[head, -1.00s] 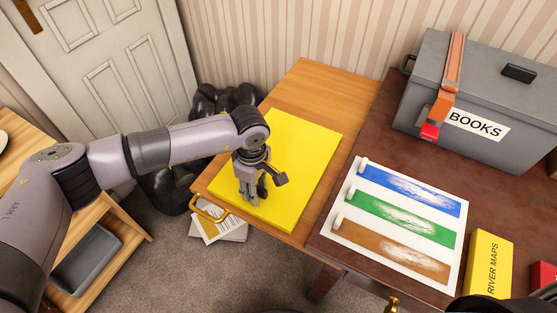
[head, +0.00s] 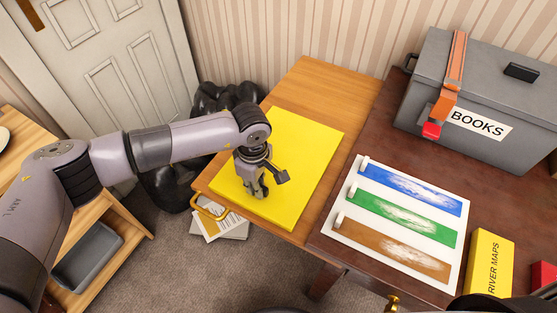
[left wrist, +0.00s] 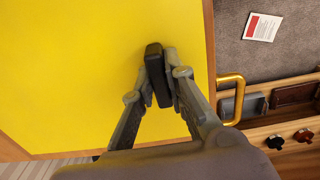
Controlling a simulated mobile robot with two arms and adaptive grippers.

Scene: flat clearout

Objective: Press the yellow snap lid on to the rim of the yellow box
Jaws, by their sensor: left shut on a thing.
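A wide, flat yellow slab (head: 300,150) lies on the light wooden desktop and fills much of the left wrist view (left wrist: 70,70). I cannot tell whether it is the snap lid alone or the lid over the yellow box; no separate rim shows. My left gripper (head: 256,192) points down over its near-left part. In the left wrist view the fingertips (left wrist: 160,78) close on a small dark block (left wrist: 156,75) against the yellow surface. Whether the block is fixed to the slab is unclear. My right gripper is not in view.
A grey BOOKS box (head: 480,95) with an orange strap, a striped paint sheet (head: 398,270) and a yellow RIVER MAPS box (head: 490,262) stand on the dark table. The desktop behind the slab (head: 320,85) is bare. Black bags (head: 170,185) lie on the floor.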

